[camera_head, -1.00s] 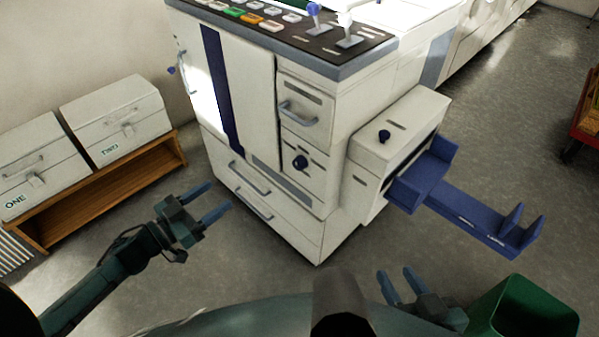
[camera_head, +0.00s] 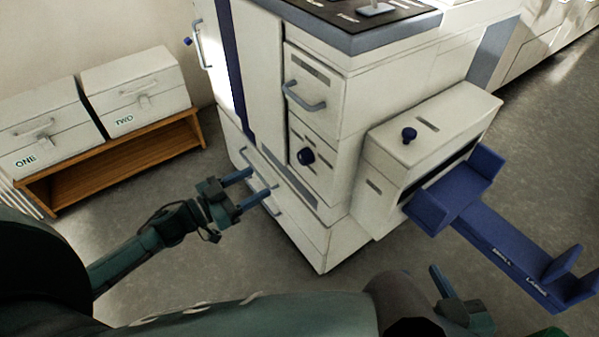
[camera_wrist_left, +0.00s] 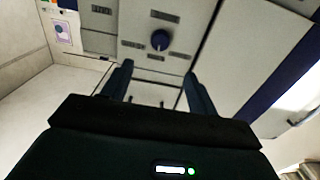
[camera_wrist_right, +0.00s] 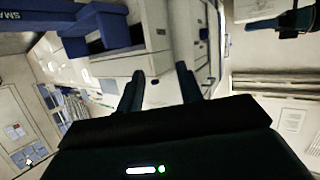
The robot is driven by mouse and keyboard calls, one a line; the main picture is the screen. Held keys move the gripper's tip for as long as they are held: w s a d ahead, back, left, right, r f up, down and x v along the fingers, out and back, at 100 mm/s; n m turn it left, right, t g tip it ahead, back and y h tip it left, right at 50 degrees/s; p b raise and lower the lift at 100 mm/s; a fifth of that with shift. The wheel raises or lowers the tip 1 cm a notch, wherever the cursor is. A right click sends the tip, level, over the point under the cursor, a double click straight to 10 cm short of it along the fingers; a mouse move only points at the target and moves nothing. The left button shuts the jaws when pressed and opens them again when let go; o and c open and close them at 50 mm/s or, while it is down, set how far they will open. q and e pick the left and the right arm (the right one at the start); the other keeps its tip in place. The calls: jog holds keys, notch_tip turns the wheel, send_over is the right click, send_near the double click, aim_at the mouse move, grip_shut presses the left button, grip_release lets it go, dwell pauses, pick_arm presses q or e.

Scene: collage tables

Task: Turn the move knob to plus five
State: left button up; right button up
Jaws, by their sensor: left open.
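A round dark blue knob (camera_head: 306,157) sits on the front panel of the white machine, below a drawer with a grey handle. It also shows in the left wrist view (camera_wrist_left: 160,39), beyond the fingertips. A second dark knob (camera_head: 409,134) stands on top of the side box. The labels are too small to read, so I cannot tell which is the move knob. My left gripper (camera_head: 260,181) is open and empty, left of and below the front knob, apart from it. My right gripper (camera_wrist_right: 158,75) is open and empty, low at the right in the head view.
The white machine (camera_head: 350,225) fills the middle, with grey drawer handles (camera_head: 306,97) standing out. A blue tray (camera_head: 500,228) juts out from its side box at the right. White boxes (camera_head: 135,90) stand on a wooden shelf (camera_head: 120,160) at the left. Floor is open between shelf and machine.

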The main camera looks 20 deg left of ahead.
aim_at(301, 160)
pick_arm(q)
jog(key=b+x, duration=0.2)
jog(key=x, duration=1)
jog(key=shift+f, duration=0.15)
jog(key=shift+w+d, duration=0.45)
jog(key=shift+w, duration=0.05)
pick_arm(e)
jog(key=shift+w+a+n+t+y, duration=0.25)
jog(key=shift+w+n+t+y, duration=0.2)
jog(key=shift+t, duration=0.65)
pick_arm(q)
jog(key=shift+c, duration=0.2)
jog(key=c, duration=0.9)
